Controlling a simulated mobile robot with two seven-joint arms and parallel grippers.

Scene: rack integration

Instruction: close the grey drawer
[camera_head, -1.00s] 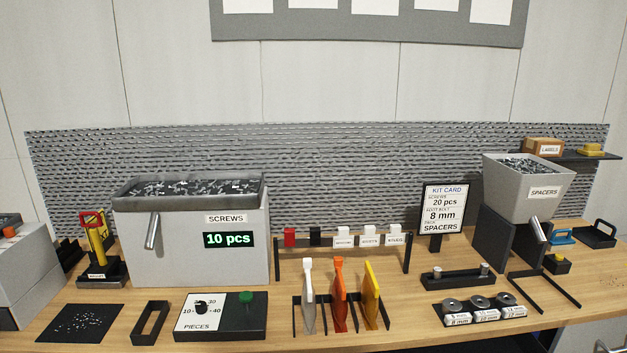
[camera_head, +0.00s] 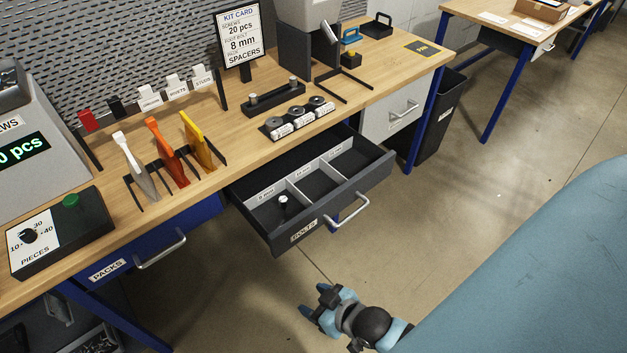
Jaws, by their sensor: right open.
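A dark grey drawer (camera_head: 345,203) labelled BOLTS is pulled out from under the bench. It has a silver bar handle (camera_head: 349,211) on its front. White dividers split its inside into compartments, and a small bolt-like piece (camera_head: 283,204) stands in the left one. My right gripper (camera_head: 314,302) is open and empty, below and in front of the drawer in the picture, apart from the handle. My left gripper is not in view.
A blue drawer (camera_head: 152,246) labelled PACKS, left of the open one, and a light grey drawer front (camera_head: 392,118), right of it, look shut. A dark bin (camera_head: 437,125) stands beyond the bench's right leg. The floor before the open drawer is clear.

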